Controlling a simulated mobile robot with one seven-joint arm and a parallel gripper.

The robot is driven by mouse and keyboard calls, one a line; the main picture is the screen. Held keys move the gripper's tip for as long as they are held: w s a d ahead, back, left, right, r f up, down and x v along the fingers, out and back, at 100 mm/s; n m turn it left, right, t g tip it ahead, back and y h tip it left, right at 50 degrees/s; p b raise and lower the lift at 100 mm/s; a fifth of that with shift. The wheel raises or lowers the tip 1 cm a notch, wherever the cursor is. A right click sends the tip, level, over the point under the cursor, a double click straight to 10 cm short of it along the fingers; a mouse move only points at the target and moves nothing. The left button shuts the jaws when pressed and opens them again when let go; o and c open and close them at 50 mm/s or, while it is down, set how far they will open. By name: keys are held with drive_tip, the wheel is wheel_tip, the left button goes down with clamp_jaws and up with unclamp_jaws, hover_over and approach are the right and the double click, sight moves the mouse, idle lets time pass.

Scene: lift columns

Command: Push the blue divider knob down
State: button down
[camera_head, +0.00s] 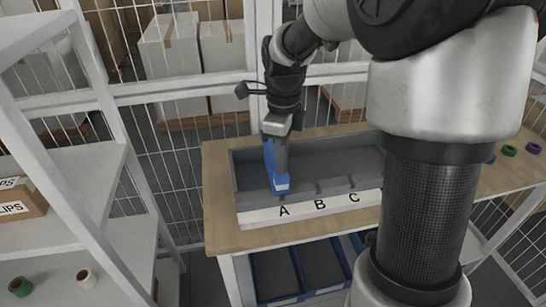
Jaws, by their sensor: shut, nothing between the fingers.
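A blue divider (270,158) stands in the grey tray (310,155) on the wooden table, in line with the letter A on the tray's white front strip. Its blue front end (281,184), with a pale face, is at the tray's front edge. My gripper (281,168) points down right over the divider and overlaps it in the view. Its fingers are shut with nothing between them. I cannot tell whether the fingertips touch the divider. Part of the divider and the tray floor behind my gripper are hidden.
The white front strip (300,211) bears the letters A, B and C. My arm hides the tray's right part. Green, purple and blue rings (508,150) lie at the table's right end. White shelves with a box (22,205) stand at left. Wire fencing stands behind the table.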

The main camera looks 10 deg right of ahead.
drive_tip(key=shift+f+b, duration=0.9)
drive_tip(key=shift+f, duration=0.45)
drive_tip(key=shift+r, duration=0.1)
wheel_tip(320, 180, up, 9)
drive_tip(key=p, duration=0.7)
